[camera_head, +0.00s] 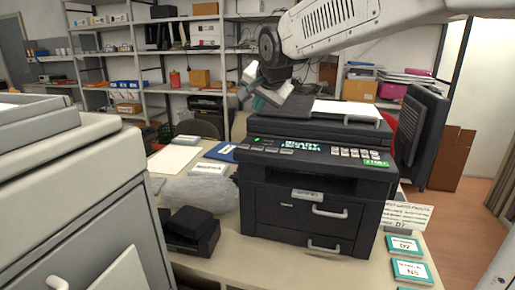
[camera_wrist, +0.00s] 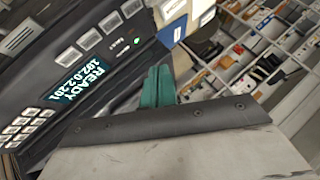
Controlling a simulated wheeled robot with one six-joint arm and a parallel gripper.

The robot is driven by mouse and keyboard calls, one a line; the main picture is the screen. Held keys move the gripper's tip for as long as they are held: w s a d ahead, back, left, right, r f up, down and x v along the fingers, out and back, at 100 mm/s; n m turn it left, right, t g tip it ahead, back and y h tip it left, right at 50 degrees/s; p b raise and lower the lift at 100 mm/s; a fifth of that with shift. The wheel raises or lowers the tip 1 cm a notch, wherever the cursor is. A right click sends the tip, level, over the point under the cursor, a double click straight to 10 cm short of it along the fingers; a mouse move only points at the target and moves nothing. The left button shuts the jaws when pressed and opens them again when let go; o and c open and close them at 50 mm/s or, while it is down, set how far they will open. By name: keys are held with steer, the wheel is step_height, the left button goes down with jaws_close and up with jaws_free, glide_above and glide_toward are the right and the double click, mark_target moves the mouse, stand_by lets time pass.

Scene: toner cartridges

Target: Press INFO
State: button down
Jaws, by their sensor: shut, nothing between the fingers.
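The black printer (camera_head: 310,185) stands on the table, with a sloping control panel along its top front. Its lit display (camera_head: 288,145) reads READY; in the wrist view the display (camera_wrist: 83,80) also shows a line of digits below. A row of grey keys (camera_wrist: 90,38) runs beside the display, near a green light (camera_wrist: 137,41). I cannot read which key is INFO. My gripper (camera_head: 262,98) hangs above the back left of the printer, apart from the panel. Its teal fingers (camera_wrist: 158,80) are shut and empty in the wrist view.
A keypad (camera_head: 352,152) and a green START key (camera_head: 376,163) lie at the panel's right. Labelled cards (camera_head: 410,270) lie at right. Shelves fill the back.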

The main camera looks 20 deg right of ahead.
mark_target(259, 149)
steer(key=shift+f, duration=4.45)
steer(key=shift+f, duration=0.15)
steer(key=shift+f, duration=0.25)
steer(key=shift+f, duration=0.4)
steer(key=shift+r, duration=0.85)
steer(key=shift+r, duration=2.5)
